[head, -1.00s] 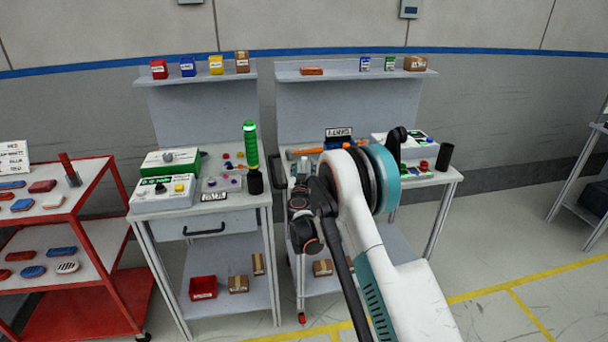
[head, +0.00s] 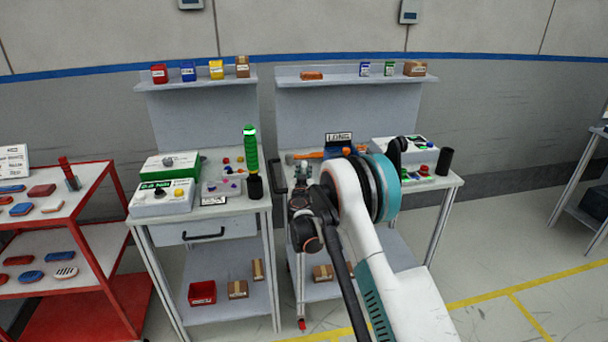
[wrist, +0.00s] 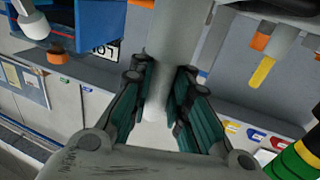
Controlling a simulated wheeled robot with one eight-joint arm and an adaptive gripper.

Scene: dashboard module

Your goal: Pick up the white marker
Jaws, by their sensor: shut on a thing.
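In the wrist view, a pale grey-white cylinder, which I take to be the white marker (wrist: 172,38), runs down between the two finger pads. My gripper (wrist: 161,88) is shut on it, with dark green pads on both sides. The cylinder's upper end runs out of the frame. In the head view, my gripper (head: 301,190) is at the left front of the right workbench, largely covered by my own arm. The marker cannot be made out clearly there.
The right workbench (head: 449,180) carries a blue box (head: 341,152) with a label, a white device and a black cylinder (head: 444,162). A green stack lamp (head: 250,150) stands on the left bench. A yellow-orange handle (wrist: 262,72) shows in the wrist view.

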